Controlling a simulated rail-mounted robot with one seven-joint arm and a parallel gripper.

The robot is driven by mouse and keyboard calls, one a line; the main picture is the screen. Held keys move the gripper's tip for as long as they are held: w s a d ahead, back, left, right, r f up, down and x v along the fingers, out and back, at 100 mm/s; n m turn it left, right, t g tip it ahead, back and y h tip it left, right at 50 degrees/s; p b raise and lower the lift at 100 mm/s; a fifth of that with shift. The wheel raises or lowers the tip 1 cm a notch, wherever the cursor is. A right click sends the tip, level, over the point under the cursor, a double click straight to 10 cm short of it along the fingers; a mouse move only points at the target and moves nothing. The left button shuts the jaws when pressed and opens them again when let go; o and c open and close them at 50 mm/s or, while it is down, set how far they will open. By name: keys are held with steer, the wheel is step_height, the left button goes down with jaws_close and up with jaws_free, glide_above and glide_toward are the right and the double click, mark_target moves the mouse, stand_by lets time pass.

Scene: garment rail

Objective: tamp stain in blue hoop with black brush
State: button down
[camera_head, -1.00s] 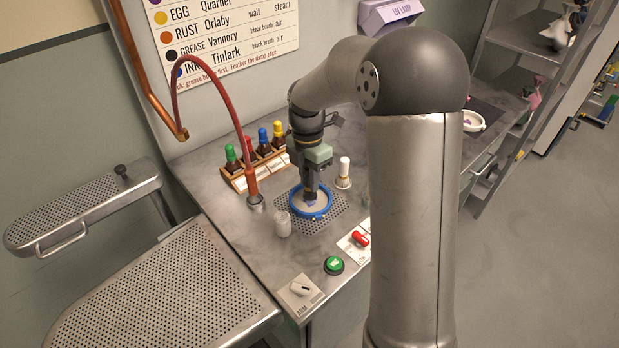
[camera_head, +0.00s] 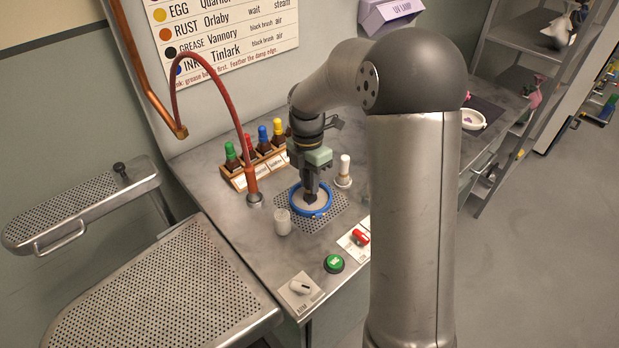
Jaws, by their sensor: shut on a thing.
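The blue hoop (camera_head: 325,209) lies on the perforated plate in the worktop, with pale fabric inside it. My gripper (camera_head: 310,185) points straight down over the hoop. It is shut on a dark tool that appears to be the black brush (camera_head: 310,198). The brush's lower end is inside the hoop, at or very near the fabric; I cannot tell whether it touches. The stain is not distinguishable now; the brush and gripper cover the middle of the hoop.
A whitish cup (camera_head: 283,222) stands just left of the hoop, and a white-capped bottle (camera_head: 344,171) to its right. A bottle rack (camera_head: 240,180) and red hose (camera_head: 252,185) are behind. A red-handled item (camera_head: 361,237), green button (camera_head: 334,263) and knob (camera_head: 299,287) lie in front.

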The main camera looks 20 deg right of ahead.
steer(key=shift+r+p, duration=0.85)
steer(key=shift+r, duration=0.05)
steer(key=shift+f, duration=0.15)
steer(key=shift+f+b, duration=0.5)
steer(key=shift+f, duration=0.3)
steer(key=shift+r, duration=0.1)
steer(key=shift+r+p, duration=0.8)
steer(key=shift+r, duration=0.05)
steer(key=shift+r, duration=0.1)
step_height(320, 180, up, 6)
steer(key=p, duration=0.5)
